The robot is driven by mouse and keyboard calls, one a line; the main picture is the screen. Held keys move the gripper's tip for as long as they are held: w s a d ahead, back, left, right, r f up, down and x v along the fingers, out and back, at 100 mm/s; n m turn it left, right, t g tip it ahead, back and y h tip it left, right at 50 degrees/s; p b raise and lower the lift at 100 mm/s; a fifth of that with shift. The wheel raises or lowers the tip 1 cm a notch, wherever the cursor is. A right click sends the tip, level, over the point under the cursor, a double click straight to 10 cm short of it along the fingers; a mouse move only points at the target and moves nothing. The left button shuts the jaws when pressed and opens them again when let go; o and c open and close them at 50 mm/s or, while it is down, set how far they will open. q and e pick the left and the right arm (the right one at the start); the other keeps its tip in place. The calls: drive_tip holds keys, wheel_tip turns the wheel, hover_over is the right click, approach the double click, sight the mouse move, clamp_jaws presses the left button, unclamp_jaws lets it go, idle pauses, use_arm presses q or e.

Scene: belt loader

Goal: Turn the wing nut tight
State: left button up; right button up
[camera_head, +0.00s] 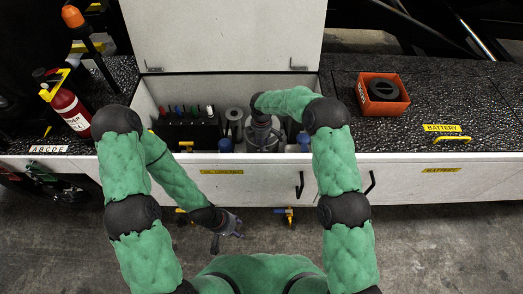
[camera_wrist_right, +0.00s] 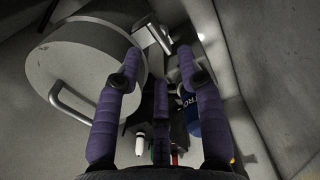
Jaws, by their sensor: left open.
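My right arm reaches into the open compartment (camera_head: 141,103). In the right wrist view my right gripper (camera_wrist_right: 158,68) has its purple fingers spread, with nothing gripped between them. A large round grey metal body (camera_wrist_right: 80,62) with a wire handle is at the left. A pale metal piece (camera_wrist_right: 150,38) stands beside it, beyond the fingertips. I cannot tell whether it is the wing nut, and I make out no wing nut elsewhere. In the head view the right gripper is mostly hidden over a round metal part (camera_head: 262,146). My left gripper (camera_head: 237,226) is open and empty, in front of the cabinet.
The compartment's raised white lid (camera_head: 220,35) stands behind. A dark rack (camera_head: 185,132) and a blue bottle (camera_wrist_right: 190,112) are inside it. An orange box (camera_head: 383,94) sits on the right top, a red extinguisher (camera_head: 70,108) at left. The compartment walls are close around the right gripper.

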drive_tip(key=shift+f+b, duration=0.65)
drive_tip(key=shift+f, duration=2.05)
drive_tip(key=shift+c, duration=0.3)
clamp_jaws()
